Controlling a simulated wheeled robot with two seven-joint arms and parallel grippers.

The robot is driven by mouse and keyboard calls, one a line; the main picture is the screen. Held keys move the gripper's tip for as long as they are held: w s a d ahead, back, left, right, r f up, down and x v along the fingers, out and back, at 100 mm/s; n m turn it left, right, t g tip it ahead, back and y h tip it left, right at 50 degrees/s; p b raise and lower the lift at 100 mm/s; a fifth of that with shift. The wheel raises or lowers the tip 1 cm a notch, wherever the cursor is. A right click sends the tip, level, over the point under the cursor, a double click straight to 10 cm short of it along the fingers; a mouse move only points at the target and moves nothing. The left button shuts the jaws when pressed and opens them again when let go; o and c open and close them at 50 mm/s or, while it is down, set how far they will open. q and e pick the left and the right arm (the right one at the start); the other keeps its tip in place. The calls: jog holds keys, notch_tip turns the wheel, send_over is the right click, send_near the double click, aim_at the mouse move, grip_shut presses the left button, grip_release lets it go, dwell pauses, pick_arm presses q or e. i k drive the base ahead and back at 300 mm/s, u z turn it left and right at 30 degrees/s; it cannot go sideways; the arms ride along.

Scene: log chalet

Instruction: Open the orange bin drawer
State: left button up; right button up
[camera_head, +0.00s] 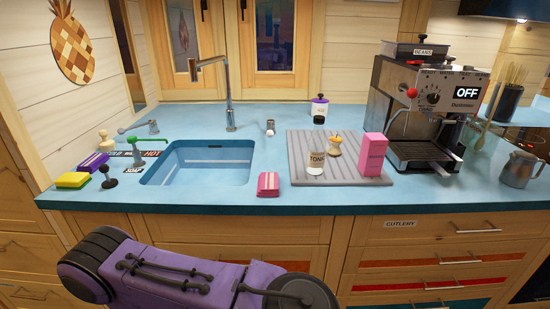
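An orange strip (274,265) shows on the wooden front below the sink, partly hidden behind my purple arm. In the cabinet to the right, a drawer with an orange-red strip (400,264) and a metal bar handle (459,259) sits under the drawer labelled CUTLERY. It looks shut. No label reading bin is visible, so I cannot tell which front is the orange bin drawer. My purple arm lies across the bottom, in front of the cabinets. Neither gripper shows.
The blue counter (330,198) holds a sink (210,165), a pink box (372,154), a grooved board (310,150) and a coffee machine (440,105). Another reddish strip (395,287) and a teal one (400,307) show lower down. A pink sponge (268,184) lies near the front edge.

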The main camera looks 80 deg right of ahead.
aim_at(309, 259)
jog(key=z, duration=1.35)
jog(key=k, duration=0.3)
jog(key=z, duration=0.85)
jog(key=i, duration=0.4)
jog(key=u, duration=1.35)
jog(key=k, duration=0.95)
jog(key=z, duration=1.6)
jog(key=i, duration=0.5)
jog(key=z, duration=0.05)
